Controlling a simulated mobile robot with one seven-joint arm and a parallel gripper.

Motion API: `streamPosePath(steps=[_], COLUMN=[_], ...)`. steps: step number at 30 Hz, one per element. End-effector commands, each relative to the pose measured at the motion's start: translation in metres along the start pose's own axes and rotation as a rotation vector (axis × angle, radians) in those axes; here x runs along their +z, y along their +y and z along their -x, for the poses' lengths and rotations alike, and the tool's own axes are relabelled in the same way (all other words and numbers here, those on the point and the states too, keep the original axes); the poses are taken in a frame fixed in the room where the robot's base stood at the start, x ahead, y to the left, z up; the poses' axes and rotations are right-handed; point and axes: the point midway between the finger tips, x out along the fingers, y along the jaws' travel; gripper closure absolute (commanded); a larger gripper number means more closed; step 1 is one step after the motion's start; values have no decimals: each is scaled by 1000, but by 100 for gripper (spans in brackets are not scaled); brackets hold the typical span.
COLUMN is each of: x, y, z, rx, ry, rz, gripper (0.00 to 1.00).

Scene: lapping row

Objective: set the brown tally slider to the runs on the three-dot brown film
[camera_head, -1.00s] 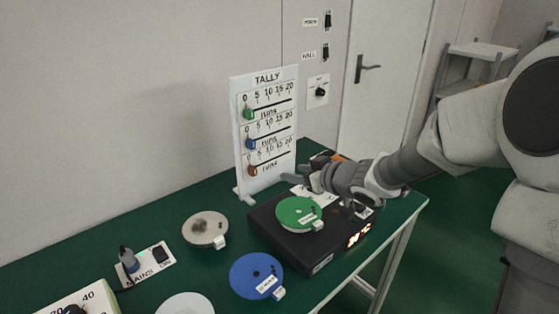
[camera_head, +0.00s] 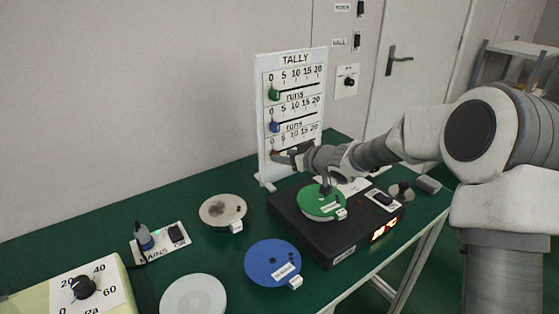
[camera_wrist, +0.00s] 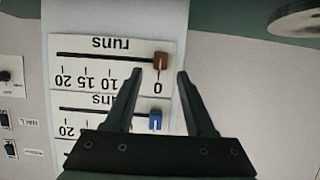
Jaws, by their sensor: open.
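The white tally board (camera_head: 262,70) stands at the back of the green table with three slider scales from 0 to 20. The brown slider (camera_wrist: 161,61) is on the lowest scale, at the 0 end of its slot, seen upside down in the wrist view. My gripper (camera_wrist: 160,73) is open, its fingertips either side of and just short of the brown slider, apart from it. In the head view my gripper (camera_head: 283,158) covers most of that slider. No clearly brown three-dot film shows; a pale disc (camera_head: 213,219) carries a dark brownish blotch, and its label is unreadable.
The green slider (camera_head: 274,95) and blue slider (camera_head: 275,126) sit at 0 above. A black machine (camera_head: 330,253) with lit digits bears a green disc (camera_head: 322,206). A dotted blue disc (camera_head: 263,266), white disc (camera_head: 192,296) and dial box (camera_head: 112,271) lie nearer.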

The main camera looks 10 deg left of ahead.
Motion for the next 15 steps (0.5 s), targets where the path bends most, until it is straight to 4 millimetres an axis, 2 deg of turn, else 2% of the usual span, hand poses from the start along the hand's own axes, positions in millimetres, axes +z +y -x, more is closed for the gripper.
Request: streamPosePath(steps=[1,6,15], x=[3,1,0], y=[-1,0,0], z=[-10,-28,-35], rx=[-2,-1,1], ry=[0,0,0], rz=[1,0,0], gripper=[45,45,45])
